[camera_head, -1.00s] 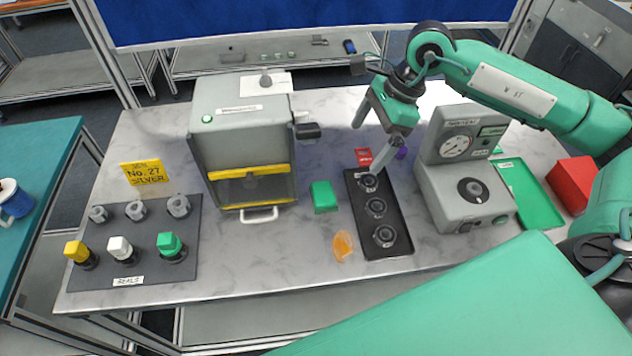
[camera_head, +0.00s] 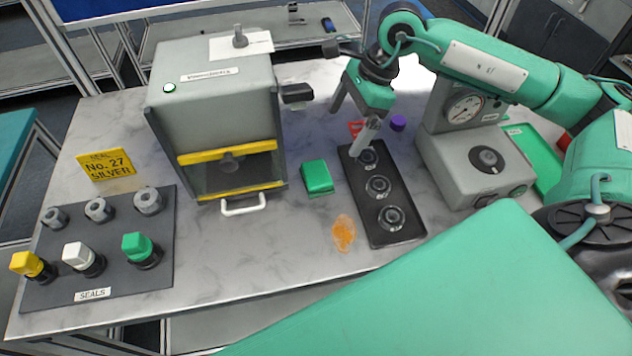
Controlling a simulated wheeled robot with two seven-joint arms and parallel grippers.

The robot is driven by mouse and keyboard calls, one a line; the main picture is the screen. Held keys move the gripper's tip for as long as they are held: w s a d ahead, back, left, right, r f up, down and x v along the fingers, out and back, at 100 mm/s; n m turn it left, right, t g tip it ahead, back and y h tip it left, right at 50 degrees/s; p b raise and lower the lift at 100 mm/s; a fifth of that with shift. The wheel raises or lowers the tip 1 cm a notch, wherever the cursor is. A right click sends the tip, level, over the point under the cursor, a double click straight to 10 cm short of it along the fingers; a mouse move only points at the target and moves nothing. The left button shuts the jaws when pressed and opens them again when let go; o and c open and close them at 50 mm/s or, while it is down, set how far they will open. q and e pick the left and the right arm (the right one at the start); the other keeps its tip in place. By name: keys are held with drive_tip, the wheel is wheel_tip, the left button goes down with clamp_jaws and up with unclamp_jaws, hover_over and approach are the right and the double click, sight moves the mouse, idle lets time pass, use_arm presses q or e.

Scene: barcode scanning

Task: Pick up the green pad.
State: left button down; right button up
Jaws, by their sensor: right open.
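The green pad (camera_head: 317,177) is a small green block lying on the marbled table, right of the grey box press and left of the black tray. My right gripper (camera_head: 352,124) is open with its fingers pointing down, and nothing shows between them. It is behind and to the right of the pad in the picture, apart from it. Its nearer finger is in front of the far end of the black tray. My left gripper is not in view.
The grey press (camera_head: 215,110) with yellow bars stands close left of the pad. The black tray (camera_head: 398,235) with ringed parts lies to its right, an orange patch (camera_head: 343,233) in front. A seal board (camera_head: 100,285) is at left, a gauge box (camera_head: 470,165) at right.

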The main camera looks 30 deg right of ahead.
drive_tip(key=f, duration=0.1)
drive_tip(key=p, duration=0.2)
hover_over(319, 172)
drive_tip(key=d, duration=0.3)
wheel_tip(319, 172, down, 6)
drive_tip(key=shift+a+f, duration=0.15)
drive_tip(key=shift+f, duration=0.05)
drive_tip(key=p+x, duration=0.2)
drive_tip(key=x, duration=0.3)
drive_tip(key=shift+s+a+f, duration=0.1)
drive_tip(key=shift+s+a, duration=0.05)
drive_tip(key=shift+a, duration=0.1)
drive_tip(key=shift+f, duration=0.25)
drive_tip(key=c, duration=1)
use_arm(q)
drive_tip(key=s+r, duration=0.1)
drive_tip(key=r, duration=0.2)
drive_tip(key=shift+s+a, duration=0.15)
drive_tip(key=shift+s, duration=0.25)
use_arm(e)
drive_tip(key=shift+r, duration=0.1)
